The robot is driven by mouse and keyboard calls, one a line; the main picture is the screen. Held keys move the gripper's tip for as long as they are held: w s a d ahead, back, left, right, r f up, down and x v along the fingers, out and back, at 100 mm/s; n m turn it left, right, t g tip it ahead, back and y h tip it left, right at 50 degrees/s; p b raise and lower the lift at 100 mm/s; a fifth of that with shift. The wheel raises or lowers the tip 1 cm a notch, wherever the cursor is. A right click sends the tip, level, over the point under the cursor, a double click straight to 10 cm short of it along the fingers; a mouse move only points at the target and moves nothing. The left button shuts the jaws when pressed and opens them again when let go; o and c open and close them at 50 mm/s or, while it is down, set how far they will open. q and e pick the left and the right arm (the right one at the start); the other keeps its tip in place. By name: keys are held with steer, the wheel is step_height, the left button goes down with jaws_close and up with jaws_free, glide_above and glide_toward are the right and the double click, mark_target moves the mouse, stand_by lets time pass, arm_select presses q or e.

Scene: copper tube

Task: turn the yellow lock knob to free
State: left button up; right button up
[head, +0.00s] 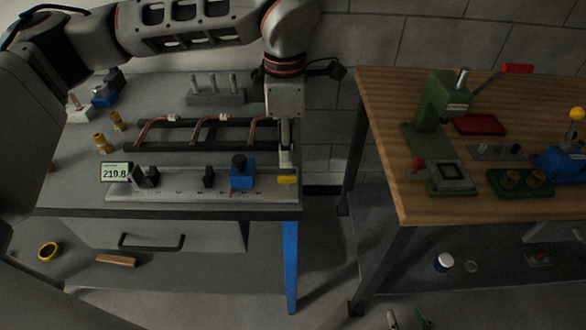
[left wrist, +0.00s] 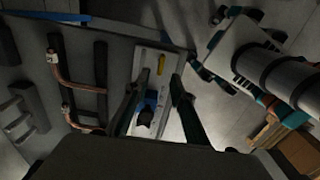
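The yellow lock knob (head: 287,180) sits at the right end of the grey measuring rail (head: 205,194) on the left bench. It also shows in the left wrist view (left wrist: 161,64), just beyond my fingertips. My left gripper (head: 286,158) hangs above the knob, pointing down. In the left wrist view my left gripper (left wrist: 162,76) has its fingers apart with nothing between the tips. Beside the knob is a blue block with a black knob (head: 242,172). My right gripper (head: 407,318) shows only as two separated tips at the bottom edge; it also shows in the left wrist view (left wrist: 210,45).
A digital readout (head: 116,172) stands at the rail's left end. A dark rack with copper tubes (head: 205,133) lies close behind the rail. A wooden table (head: 390,130) with a green press (head: 438,105) stands to the right, across a floor gap.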

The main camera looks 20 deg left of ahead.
mark_target(287, 176)
arm_select(q)
step_height(287, 176, down, 7)
steer(key=shift+s+f, duration=0.1)
stand_by(0.3)
jaws_close()
